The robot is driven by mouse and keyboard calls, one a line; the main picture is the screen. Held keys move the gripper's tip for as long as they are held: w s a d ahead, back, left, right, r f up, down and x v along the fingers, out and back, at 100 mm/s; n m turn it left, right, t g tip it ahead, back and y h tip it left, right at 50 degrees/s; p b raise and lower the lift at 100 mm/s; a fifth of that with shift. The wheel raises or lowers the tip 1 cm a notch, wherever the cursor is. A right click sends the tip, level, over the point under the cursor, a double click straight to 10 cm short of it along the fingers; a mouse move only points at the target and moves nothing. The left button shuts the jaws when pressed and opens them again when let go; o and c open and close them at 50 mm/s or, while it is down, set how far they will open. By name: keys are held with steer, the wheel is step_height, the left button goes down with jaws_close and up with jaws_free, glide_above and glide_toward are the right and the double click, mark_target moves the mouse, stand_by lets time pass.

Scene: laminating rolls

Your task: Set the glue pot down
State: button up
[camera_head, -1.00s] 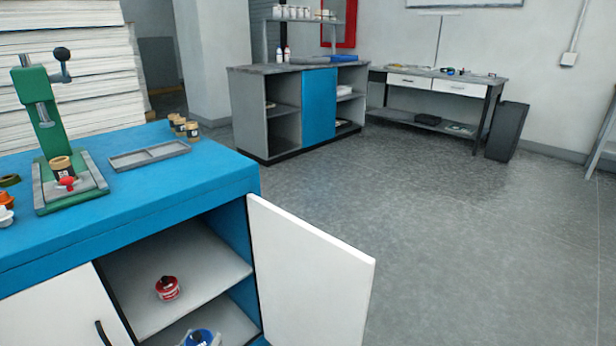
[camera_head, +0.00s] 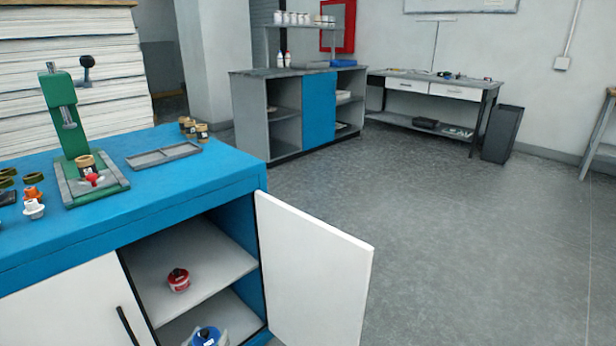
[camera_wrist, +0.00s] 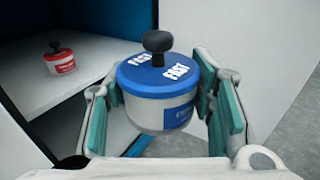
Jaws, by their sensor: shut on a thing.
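My gripper (camera_wrist: 160,112) is shut on a glue pot (camera_wrist: 158,95) with a blue lid, white FAST lettering, a black knob and a pale body. The pot is upright between the teal-padded fingers. In the head view only the top of this pot (camera_head: 207,335) shows at the bottom edge, in front of the open cabinet. A second pot, red with a black knob (camera_head: 179,280), stands on the upper cabinet shelf (camera_head: 150,270). In the wrist view the red pot (camera_wrist: 60,60) is left of and beyond the held pot.
The white cabinet door (camera_head: 312,275) stands open on the right, close to my gripper. The blue bench top (camera_head: 170,185) holds a green press (camera_head: 75,130), a grey tray (camera_head: 163,156) and several small jars. The floor to the right is clear.

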steer(key=w+d+r+m+g+h+p, duration=0.1)
steer(key=w+d+r+m+h+p, duration=0.15)
steer(key=d+r+p, duration=0.55)
steer(key=w+d+r+m+g+h+p, duration=0.15)
steer(key=w+d+r+p, duration=0.25)
steer(key=d+r, duration=0.7)
steer(key=s+d+r+p, duration=0.3)
steer(key=d+r+p, duration=0.3)
steer(key=d+r, duration=0.3)
steer(key=s+d+r+p, duration=0.4)
steer(key=d+r, duration=0.5)
steer(key=d, duration=0.5)
steer(key=shift+s+n+t+p, duration=0.3)
steer(key=shift+n+t+p, duration=0.1)
steer(key=shift+p, duration=0.9)
